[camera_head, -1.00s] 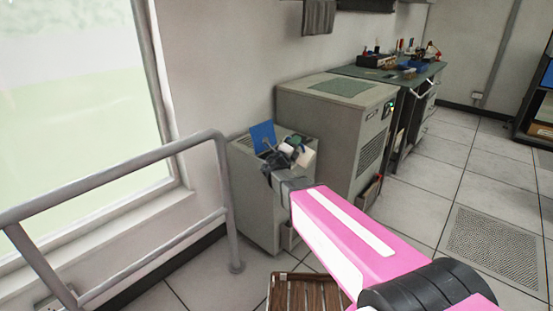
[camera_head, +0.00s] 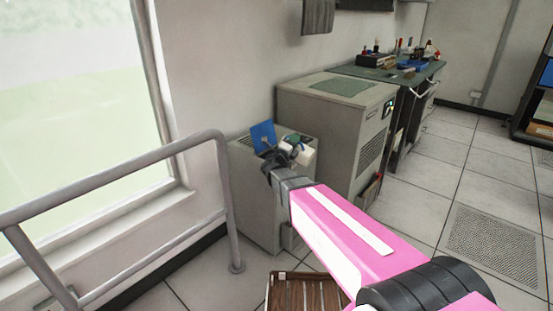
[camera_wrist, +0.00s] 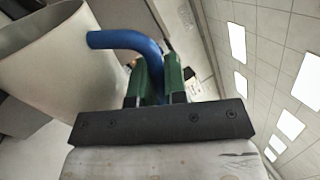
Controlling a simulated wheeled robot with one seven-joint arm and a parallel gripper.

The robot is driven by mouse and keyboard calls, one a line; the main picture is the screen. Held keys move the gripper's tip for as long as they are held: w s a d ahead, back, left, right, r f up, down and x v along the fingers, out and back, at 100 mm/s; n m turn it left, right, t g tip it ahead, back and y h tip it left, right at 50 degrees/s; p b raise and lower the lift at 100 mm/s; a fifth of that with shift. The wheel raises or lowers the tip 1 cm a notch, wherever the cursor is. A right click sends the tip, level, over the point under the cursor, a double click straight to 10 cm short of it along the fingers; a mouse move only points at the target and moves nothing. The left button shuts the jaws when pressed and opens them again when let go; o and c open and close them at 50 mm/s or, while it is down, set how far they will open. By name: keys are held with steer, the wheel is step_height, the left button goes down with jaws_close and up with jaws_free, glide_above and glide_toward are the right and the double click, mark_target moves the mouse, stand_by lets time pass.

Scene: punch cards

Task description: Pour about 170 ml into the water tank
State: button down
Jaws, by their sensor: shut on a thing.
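My gripper (camera_head: 292,144) is shut on the blue handle (camera_wrist: 125,40) of a cream jug (camera_wrist: 45,62). The green fingers (camera_wrist: 153,75) close on the handle in the wrist view. In the head view the jug (camera_head: 303,152) shows only as a small pale piece beyond my wrist, above the top of a grey cabinet (camera_head: 254,190). A raised blue flap (camera_head: 262,136) stands on that cabinet, which appears to be the water tank. My wrist hides the tank's opening. The water level and any stream are not visible, and I cannot tell the jug's exact tilt.
A larger grey machine (camera_head: 325,120) stands close to the right of the cabinet. A metal railing (camera_head: 110,170) and the window wall are on the left. A slatted wooden item (camera_head: 305,292) is low in front. Floor at right is clear.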

steer(key=shift+w+a+r+n, duration=0.15)
steer(key=shift+a+r+n, duration=0.05)
steer(key=shift+a+n, duration=0.15)
stand_by(0.7)
